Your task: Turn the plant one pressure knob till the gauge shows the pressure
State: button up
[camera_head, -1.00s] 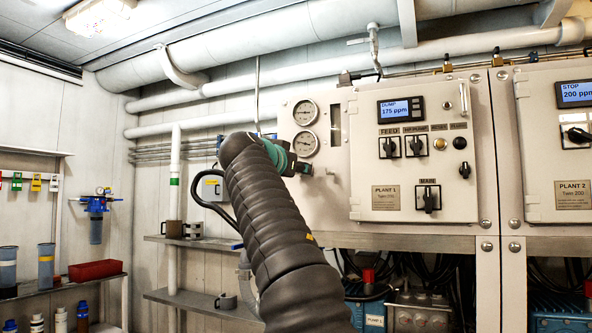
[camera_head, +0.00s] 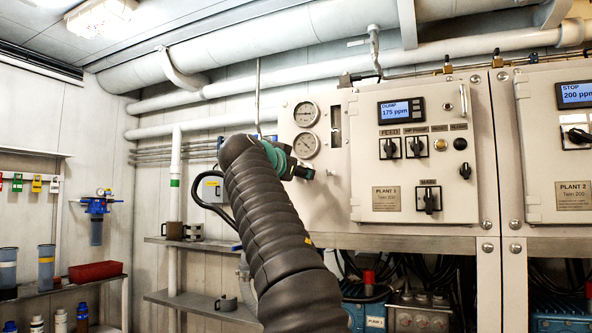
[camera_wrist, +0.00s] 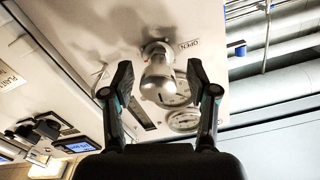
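The plant one pressure knob (camera_wrist: 158,82) is a shiny rounded metal knob on the panel, near an OPEN label. In the wrist view my gripper (camera_wrist: 159,82) is open, with one finger on each side of the knob and a small gap showing on both sides. In the head view my gripper (camera_head: 302,172) is at the panel's lower left, largely hidden by my arm. The upper gauge (camera_head: 306,113) and lower gauge (camera_head: 306,145) sit above it. Their dials are too small to read. A gauge (camera_wrist: 185,121) also shows beyond the knob in the wrist view.
The plant 1 control box (camera_head: 420,150), with switches and a display reading DUMP 175 ppm, is right of the gripper. The plant 2 box (camera_head: 560,150) is farther right. A shelf (camera_head: 205,243) with mugs is at left. Pipes run overhead.

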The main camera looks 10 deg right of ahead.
jog(key=shift+s+r, duration=0.1)
jog(key=shift+s, duration=0.05)
jog(key=v, duration=1.1)
jog(key=shift+s+a, duration=0.25)
jog(key=shift+s, duration=0.05)
